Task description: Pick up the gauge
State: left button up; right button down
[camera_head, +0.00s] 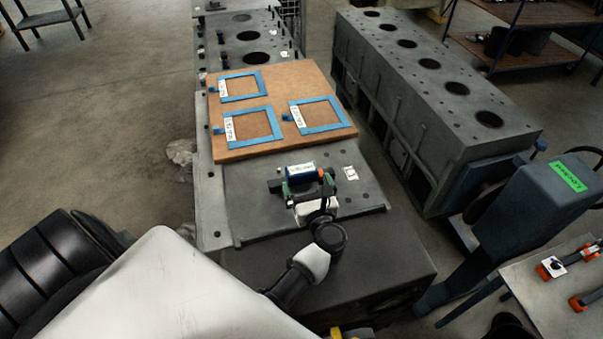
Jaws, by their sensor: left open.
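A small blue item with a white label (301,172), which looks like the gauge, is at the near end of the engine block, with dark and green parts around it. My left gripper (309,192) is right at this item, reaching in from the near side. Its jaws are open, but the fingers are small and partly merge with the item, so I cannot tell whether they touch it. The item's underside is hidden. My right gripper is not in view.
A wooden board (283,82) with several blue frames (250,126) lies just beyond on the block. A white tag (350,173) lies to the right. A second engine block (425,95) stands right. A side table (535,295) holds orange-ended items (553,266).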

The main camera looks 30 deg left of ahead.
aim_at(304, 176)
pick_arm(q)
jog(key=p+x, duration=0.1)
jog(key=x, duration=0.3)
jog(key=shift+w+a+r, duration=0.1)
jog(key=shift+w+r, duration=0.05)
jog(key=shift+r, duration=0.05)
jog(key=shift+w+a+f, duration=0.1)
jog(key=shift+w+a, duration=0.25)
jog(key=shift+a, duration=0.05)
jog(key=c, duration=1)
